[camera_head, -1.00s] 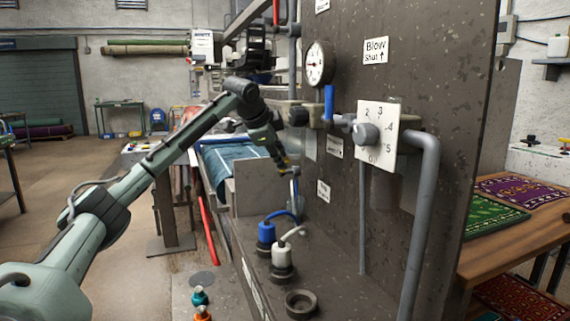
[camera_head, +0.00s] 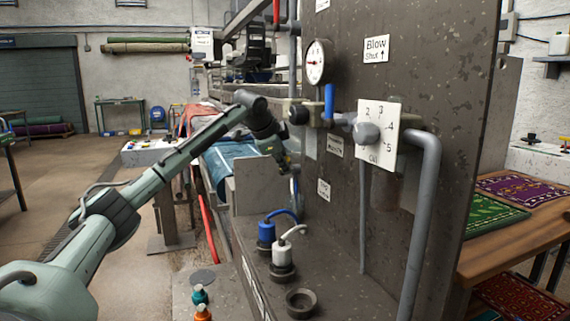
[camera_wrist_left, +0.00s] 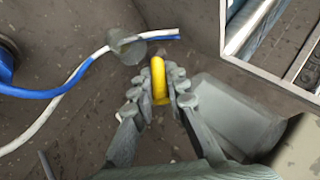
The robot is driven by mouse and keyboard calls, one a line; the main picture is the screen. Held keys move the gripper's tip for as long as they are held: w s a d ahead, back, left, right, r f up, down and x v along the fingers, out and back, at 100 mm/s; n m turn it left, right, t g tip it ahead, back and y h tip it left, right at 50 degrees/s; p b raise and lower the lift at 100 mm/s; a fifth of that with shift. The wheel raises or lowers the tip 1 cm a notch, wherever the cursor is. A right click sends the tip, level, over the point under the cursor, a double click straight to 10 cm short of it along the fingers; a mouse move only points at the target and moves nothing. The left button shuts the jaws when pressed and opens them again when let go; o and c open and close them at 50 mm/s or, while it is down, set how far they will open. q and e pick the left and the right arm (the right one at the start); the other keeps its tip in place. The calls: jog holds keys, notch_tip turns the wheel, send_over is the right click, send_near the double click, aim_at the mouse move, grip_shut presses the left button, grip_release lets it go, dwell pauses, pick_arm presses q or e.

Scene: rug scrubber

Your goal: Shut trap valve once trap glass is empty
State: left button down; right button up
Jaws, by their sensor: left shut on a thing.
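My left gripper (camera_head: 286,164) reaches in to the lower front of the brown panel, near a small label (camera_head: 323,190) too blurred to read. In the left wrist view its fingers (camera_wrist_left: 160,88) are shut on a yellow handle (camera_wrist_left: 158,72), which stands upright between the fingertips. This may be the trap valve's handle; the valve body is hidden. In the head view the gripper's own links mostly hide the handle. I cannot clearly make out the trap glass or its contents. My right gripper is not in view.
The panel carries a gauge (camera_head: 316,63), a blue lever (camera_head: 329,101) and a numbered dial plate (camera_head: 378,138). On the ledge below stand a blue-capped plug (camera_head: 266,233), a white plug (camera_head: 282,254) and an empty round socket (camera_head: 301,304). A grey pipe (camera_head: 423,210) runs down at right.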

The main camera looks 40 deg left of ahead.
pick_arm(q)
jog(key=shift+f, duration=0.1)
jog(key=shift+s, duration=0.1)
jog(key=shift+s+d+f+m+t+y+b, duration=0.1)
jog(key=shift+d+f+m+t+y+b, duration=0.15)
jog(key=shift+f+m+t+y+b, duration=0.6)
jog(key=shift+s+d+f+m+t+y+b, duration=0.15)
jog(key=shift+m+t+y+b, duration=0.25)
jog(key=shift+t+y+b, duration=1.2)
jog(key=shift+s+d+f+m+t+y+b, duration=0.1)
jog(key=shift+d+f+m+t+y+b, duration=0.2)
jog(key=shift+f+m+t+y+b, duration=0.9)
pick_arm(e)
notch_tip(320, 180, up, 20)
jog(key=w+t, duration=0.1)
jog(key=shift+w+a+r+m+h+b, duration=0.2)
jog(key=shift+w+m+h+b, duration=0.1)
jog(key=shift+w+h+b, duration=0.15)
pick_arm(q)
jog(key=shift+r+n+g+h, duration=0.25)
jog(key=shift+r+n+g, duration=0.35)
jog(key=shift+g, duration=0.15)
jog(key=c, duration=1.8)
grip_release()
